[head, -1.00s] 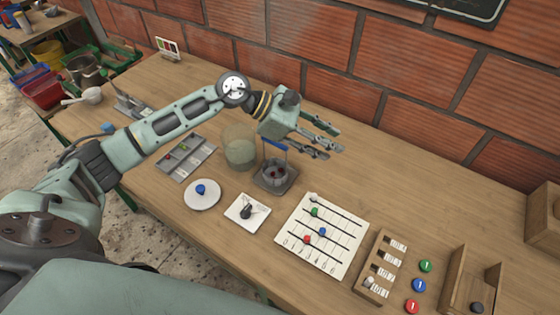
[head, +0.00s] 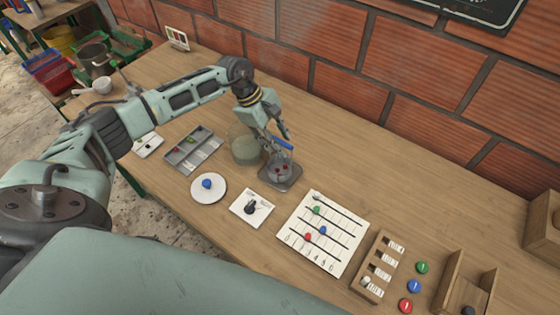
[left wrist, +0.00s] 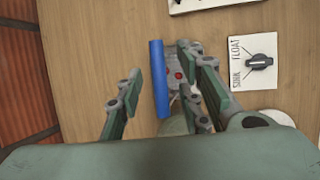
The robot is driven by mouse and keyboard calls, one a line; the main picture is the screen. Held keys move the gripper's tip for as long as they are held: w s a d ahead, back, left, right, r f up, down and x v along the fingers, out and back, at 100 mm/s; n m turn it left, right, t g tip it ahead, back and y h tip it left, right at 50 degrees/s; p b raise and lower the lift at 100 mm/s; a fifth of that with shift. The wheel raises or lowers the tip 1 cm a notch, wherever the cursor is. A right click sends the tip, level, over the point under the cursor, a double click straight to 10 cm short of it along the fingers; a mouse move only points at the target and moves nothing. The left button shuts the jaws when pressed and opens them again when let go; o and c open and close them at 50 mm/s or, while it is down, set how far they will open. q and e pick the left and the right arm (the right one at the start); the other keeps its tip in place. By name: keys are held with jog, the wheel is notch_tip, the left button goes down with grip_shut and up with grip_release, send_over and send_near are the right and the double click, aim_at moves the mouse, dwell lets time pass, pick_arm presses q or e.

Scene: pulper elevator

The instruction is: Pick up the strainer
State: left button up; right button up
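The strainer (head: 283,143) shows as a blue handle above a clear vessel on a small grey square base; its lower part is hard to make out. Small red things (head: 281,168) lie in or under it. My left gripper (head: 275,138) points down at the handle. In the left wrist view the blue handle (left wrist: 160,85) runs lengthwise between the spread fingers of my left gripper (left wrist: 158,72), with gaps on both sides. The left gripper is open and empty. My right gripper is not in view.
A greenish clear jar (head: 244,148) stands just left of the strainer. A grey tray (head: 181,157), a round white plate with a blue knob (head: 208,185), a dial card (head: 238,210) and a slider board (head: 336,243) lie nearby.

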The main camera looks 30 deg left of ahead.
pick_arm(q)
jog(key=shift+w+d+f, duration=0.1)
jog(key=shift+d+f, duration=0.2)
jog(key=shift+f, duration=0.25)
grip_shut()
jog(key=shift+r, duration=0.1)
